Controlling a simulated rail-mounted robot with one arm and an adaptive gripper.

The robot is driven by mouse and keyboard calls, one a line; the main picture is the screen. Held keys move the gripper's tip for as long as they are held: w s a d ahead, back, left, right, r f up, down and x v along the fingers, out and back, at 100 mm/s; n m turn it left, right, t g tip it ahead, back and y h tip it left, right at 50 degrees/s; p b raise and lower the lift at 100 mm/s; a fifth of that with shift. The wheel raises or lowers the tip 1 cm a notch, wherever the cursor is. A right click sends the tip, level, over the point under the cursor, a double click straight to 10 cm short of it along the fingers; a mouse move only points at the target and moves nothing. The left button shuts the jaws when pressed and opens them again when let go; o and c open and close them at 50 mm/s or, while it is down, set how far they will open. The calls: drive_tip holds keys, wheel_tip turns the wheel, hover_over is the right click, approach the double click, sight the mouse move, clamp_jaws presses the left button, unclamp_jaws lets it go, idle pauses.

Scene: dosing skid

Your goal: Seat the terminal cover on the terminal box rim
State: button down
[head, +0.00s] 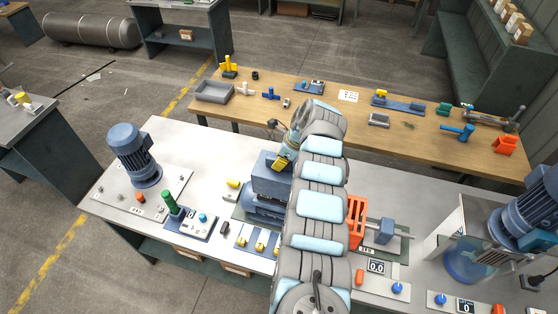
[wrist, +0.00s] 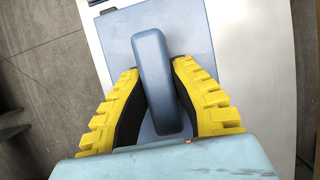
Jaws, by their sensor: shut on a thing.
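The terminal cover is a blue-grey plate with a raised bar handle; in the wrist view the plate (wrist: 196,40) fills the upper middle, with the handle (wrist: 153,60) across it. My gripper (wrist: 157,78) is shut on this handle, one yellow finger with a black pad on each side. In the head view my gripper (head: 283,162) is over the blue-grey terminal box (head: 268,184) on top of a motor (head: 262,208). My arm hides the right part of the box. The box rim is hidden, and I cannot tell whether the cover touches it.
The white bench (head: 225,150) also holds an upright blue motor (head: 134,155), a panel with a green handle (head: 170,203), and an orange bracket (head: 357,220) right of my arm. A wooden table (head: 330,105) with small parts stands behind.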

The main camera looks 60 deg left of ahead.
drive_tip(key=shift+f+b, duration=1.4)
drive_tip(key=shift+f, duration=1.25)
drive_tip(key=c, duration=1)
unclamp_jaws()
drive_tip(key=v, duration=1.2)
drive_tip(key=shift+a, duration=0.1)
